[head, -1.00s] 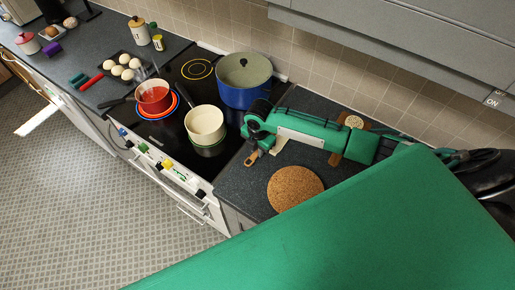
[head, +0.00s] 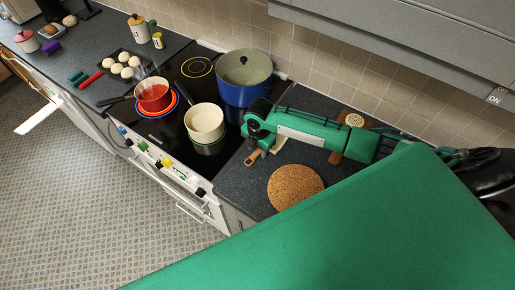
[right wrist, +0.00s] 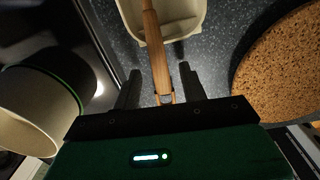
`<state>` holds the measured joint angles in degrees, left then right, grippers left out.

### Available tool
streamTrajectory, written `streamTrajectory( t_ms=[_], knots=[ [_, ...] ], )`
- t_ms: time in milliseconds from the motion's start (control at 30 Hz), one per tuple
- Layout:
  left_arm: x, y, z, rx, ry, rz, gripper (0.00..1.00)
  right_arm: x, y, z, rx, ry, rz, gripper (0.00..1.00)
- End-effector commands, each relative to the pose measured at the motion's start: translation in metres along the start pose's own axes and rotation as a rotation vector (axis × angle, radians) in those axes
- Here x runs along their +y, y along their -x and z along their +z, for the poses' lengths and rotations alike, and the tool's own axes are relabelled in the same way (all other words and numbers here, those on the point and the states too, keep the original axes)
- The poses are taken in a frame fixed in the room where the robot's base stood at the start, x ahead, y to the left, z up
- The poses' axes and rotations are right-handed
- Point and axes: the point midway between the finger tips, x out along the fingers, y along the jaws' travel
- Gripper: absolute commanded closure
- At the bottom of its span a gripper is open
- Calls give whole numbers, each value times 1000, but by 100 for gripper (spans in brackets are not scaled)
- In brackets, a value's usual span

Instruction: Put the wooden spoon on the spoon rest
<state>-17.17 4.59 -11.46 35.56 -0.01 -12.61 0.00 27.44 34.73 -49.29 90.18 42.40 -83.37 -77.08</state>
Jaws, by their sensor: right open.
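The wooden spoon (right wrist: 153,38) shows in the right wrist view, its handle running from the cream spoon rest (right wrist: 187,20) down between my finger pads. The handle crosses the rest's near rim; the spoon's head is out of frame there. My right gripper (right wrist: 160,77) is open, with one finger on each side of the handle and gaps visible. In the head view the spoon's handle end (head: 252,158) and a bit of the cream rest (head: 279,145) show below my right gripper (head: 262,145), which hides the rest of them. My left gripper is not in view.
A round cork mat (head: 295,187) lies right of the rest. Left of it, the hob holds a cream pot (head: 205,120), a blue pot (head: 246,80) and a red pan (head: 153,96).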

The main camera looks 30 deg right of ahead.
Motion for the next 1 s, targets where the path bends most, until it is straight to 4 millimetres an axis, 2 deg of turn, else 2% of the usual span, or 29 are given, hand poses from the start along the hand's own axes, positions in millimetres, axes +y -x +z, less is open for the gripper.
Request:
streamTrajectory(
  t_ms=[167, 400, 600, 800, 1000],
  knots=[
    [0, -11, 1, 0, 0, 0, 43, 0, 22, 1, -3, 2, 5, 57],
    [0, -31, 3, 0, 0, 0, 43, 1, 78, 1, -4, 3, 6, 57],
    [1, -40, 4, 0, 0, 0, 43, 1, 115, 1, -2, 1, 4, 57],
    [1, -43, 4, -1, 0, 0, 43, 0, 132, 0, -1, 1, 2, 57],
    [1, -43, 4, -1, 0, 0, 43, 0, 135, 0, -1, 1, 0, 57]
  ],
)
